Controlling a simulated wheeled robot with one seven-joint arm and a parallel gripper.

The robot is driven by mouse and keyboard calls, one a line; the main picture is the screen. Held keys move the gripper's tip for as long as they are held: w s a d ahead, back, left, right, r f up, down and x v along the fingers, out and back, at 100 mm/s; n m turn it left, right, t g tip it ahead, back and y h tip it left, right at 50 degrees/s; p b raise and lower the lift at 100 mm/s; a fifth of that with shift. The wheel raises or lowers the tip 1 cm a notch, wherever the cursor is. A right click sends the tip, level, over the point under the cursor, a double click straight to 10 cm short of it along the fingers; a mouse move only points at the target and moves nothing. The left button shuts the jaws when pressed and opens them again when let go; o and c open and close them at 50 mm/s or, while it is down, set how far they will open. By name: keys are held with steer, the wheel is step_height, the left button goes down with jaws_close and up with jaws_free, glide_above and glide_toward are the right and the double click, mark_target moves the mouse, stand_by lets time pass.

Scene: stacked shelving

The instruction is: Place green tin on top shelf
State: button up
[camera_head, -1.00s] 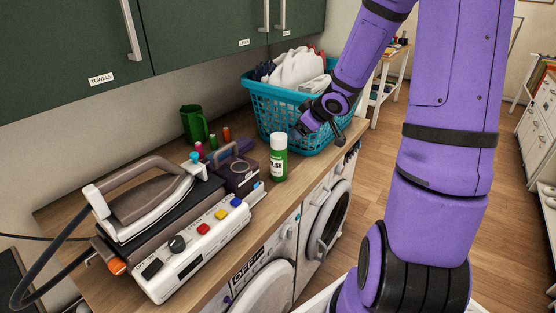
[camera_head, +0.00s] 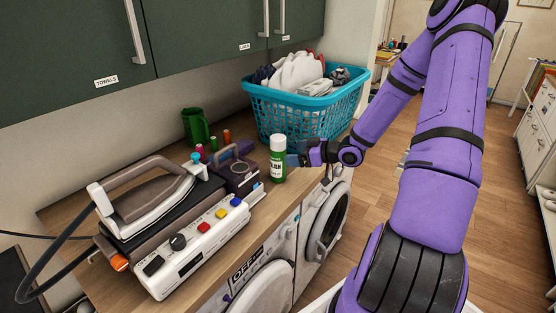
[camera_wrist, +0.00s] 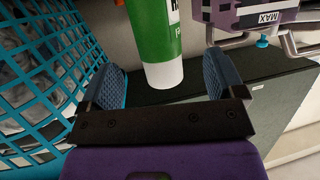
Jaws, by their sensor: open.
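The green tin (camera_head: 278,164), a green can with a white cap and a white label, stands upright on the wooden counter near its front edge. My gripper (camera_head: 294,159) is level with it, at its right side. In the wrist view the tin (camera_wrist: 157,42) appears just ahead of and partly between the two blue padded fingers of my gripper (camera_wrist: 160,65). The fingers are apart, with a gap on both sides of the tin, so it is not held. Which surface is the top shelf is not clear from these views.
A teal laundry basket (camera_head: 303,113) stands behind the tin. A purple device (camera_head: 237,172), an iron (camera_head: 146,203), a white control box (camera_head: 190,250) and a green mug (camera_head: 195,125) crowd the counter to the left. Dark green cabinets (camera_head: 200,35) hang above.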

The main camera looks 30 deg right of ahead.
mark_target(278, 153)
steer(key=shift+f+x, duration=0.15)
steer(key=shift+x, duration=1.7)
steer(key=shift+f+x, duration=0.15)
steer(key=shift+x, duration=1.65)
steer(key=shift+d, duration=0.1)
steer(key=c, duration=1.3)
steer(key=shift+o, duration=0.2)
steer(key=shift+r, duration=0.25)
